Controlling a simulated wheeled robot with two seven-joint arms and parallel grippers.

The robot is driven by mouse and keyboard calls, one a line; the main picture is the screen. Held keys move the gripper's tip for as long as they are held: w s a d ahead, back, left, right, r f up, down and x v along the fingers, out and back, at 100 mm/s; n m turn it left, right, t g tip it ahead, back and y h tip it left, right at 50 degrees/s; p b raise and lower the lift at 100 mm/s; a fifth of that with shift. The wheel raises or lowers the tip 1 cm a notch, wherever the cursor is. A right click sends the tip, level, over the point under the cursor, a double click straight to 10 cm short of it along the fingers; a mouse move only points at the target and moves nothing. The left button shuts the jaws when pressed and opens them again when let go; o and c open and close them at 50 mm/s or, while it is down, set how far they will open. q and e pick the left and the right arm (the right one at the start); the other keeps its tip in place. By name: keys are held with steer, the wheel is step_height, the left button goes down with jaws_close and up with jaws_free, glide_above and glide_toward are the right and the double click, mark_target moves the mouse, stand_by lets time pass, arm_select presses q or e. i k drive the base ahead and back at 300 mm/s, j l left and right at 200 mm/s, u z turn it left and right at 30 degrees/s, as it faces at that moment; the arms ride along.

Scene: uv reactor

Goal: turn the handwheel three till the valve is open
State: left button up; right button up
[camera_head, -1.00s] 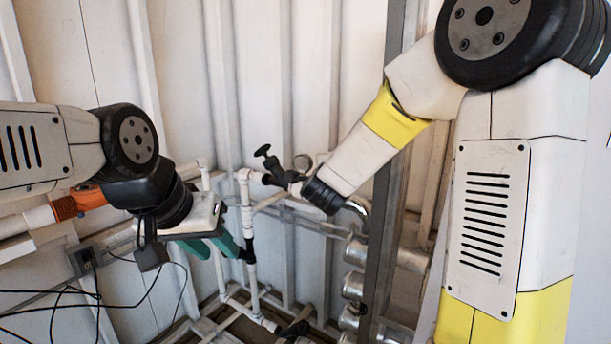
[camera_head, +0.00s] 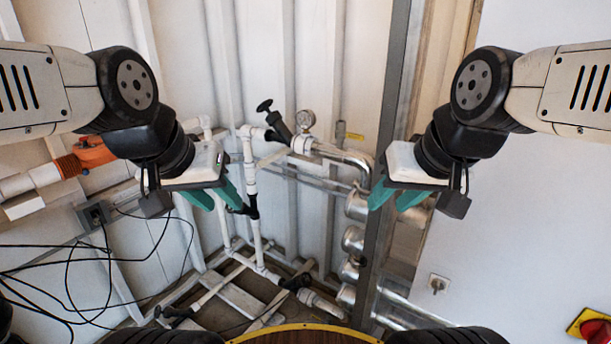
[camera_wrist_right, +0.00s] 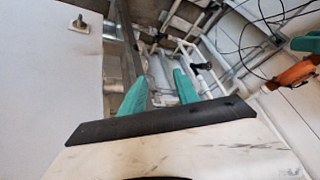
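Several black valve handles sit on the white pipework, and I cannot tell which is handwheel three. One black handle (camera_head: 265,106) stands at the top of the pipes, left of the gauge. Another black handle (camera_head: 296,282) is low near the floor, and a third (camera_head: 176,312) is at the lower left. A black valve part (camera_head: 246,210) on the upright pipe is partly hidden beside my left gripper (camera_head: 219,203). That gripper is open with nothing visible in it. My right gripper (camera_head: 391,205) is open and empty, in front of the grey post; its parted fingers show in the right wrist view (camera_wrist_right: 158,92).
A pressure gauge (camera_head: 305,120) and silver pipes (camera_head: 352,240) are behind, between the grippers. A grey upright post (camera_head: 385,130) stands behind my right gripper. Black cables (camera_head: 75,265) hang at the left beside an orange fitting (camera_head: 88,153). A red button (camera_head: 594,330) is at lower right.

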mark_target(306, 280)
steer(key=i+j+u, duration=0.15)
steer(key=j+u, duration=0.2)
steer(key=u, duration=0.15)
steer(key=i+j+u, duration=0.2)
steer(key=u, duration=0.25)
steer(key=i+j, duration=0.05)
steer(key=j, duration=0.05)
